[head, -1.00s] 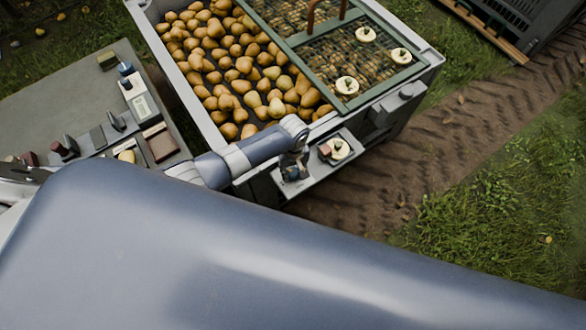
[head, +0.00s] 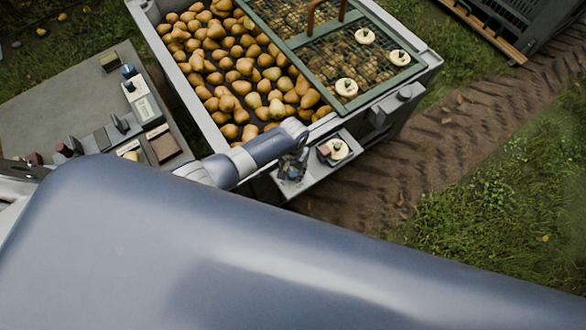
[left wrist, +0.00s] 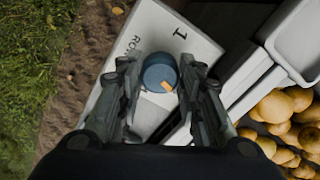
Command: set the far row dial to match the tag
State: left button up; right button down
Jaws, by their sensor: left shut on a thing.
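A round blue dial (left wrist: 159,73) with an orange mark sits on a pale panel (left wrist: 150,30) printed with "ROW" and "1" in the left wrist view. My left gripper (left wrist: 161,80) has a finger on each side of the dial and is shut on it. The orange mark points toward the lower right of that view. In the head view my left gripper (head: 292,165) is over the ledge (head: 318,176) at the near side of the pear bin, and it mostly hides the dial. I cannot make out a tag to match. My right gripper is not in view.
The bin (head: 428,62) holds many pears (head: 236,66), partly under a green mesh frame (head: 318,40) with pale discs. A grey table (head: 50,105) at left carries small devices. A dark crate stands upper right.

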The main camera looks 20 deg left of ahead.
aim_at(293, 172)
pick_arm(q)
jog(key=shift+m, duration=1.2)
jog(key=o, duration=1.1)
notch_tip(293, 172, up, 12)
